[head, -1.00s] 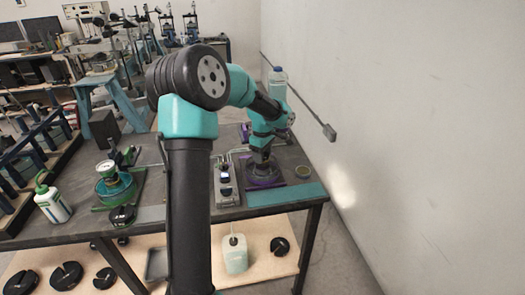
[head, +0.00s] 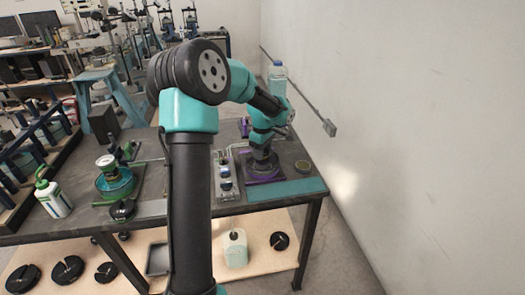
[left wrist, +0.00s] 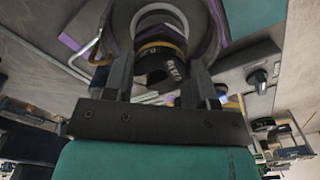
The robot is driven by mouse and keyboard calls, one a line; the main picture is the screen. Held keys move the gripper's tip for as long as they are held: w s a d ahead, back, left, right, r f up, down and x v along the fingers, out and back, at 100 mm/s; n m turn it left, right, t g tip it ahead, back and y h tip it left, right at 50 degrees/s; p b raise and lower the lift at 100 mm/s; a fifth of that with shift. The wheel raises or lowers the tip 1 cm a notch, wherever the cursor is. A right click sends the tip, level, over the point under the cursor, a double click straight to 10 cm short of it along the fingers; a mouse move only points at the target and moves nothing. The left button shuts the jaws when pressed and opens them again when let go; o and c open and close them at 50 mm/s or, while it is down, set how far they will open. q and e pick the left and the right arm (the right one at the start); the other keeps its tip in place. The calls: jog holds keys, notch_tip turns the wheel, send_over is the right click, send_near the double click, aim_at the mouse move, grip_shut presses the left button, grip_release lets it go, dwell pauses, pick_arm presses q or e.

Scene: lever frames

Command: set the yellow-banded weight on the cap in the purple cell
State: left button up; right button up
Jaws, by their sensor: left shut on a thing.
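My left gripper (head: 262,158) points down over the purple cell (head: 281,178) at the right of the bench. In the left wrist view the left gripper (left wrist: 160,72) is shut on the yellow-banded weight (left wrist: 163,68), a black cylinder with pale lettering and a yellow band. The round cell body and its purple edges (left wrist: 72,42) show behind the weight. The cap is hidden behind the weight and gripper. I cannot tell whether the weight touches it. My right gripper is in neither view.
A control box with knobs (head: 225,182) stands just left of the purple cell. A small round dish (head: 303,166) lies to its right. A clear bottle (head: 277,80) stands behind the arm. A green cell (head: 115,183) and a white bottle (head: 53,198) are at left.

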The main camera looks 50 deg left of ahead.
pick_arm(q)
jog(key=shift+f, duration=0.2)
dwell(0.3)
jog(key=o, duration=1.1)
jog(key=shift+o, duration=0.2)
notch_tip(320, 180, up, 18)
jog(key=shift+f, duration=0.25)
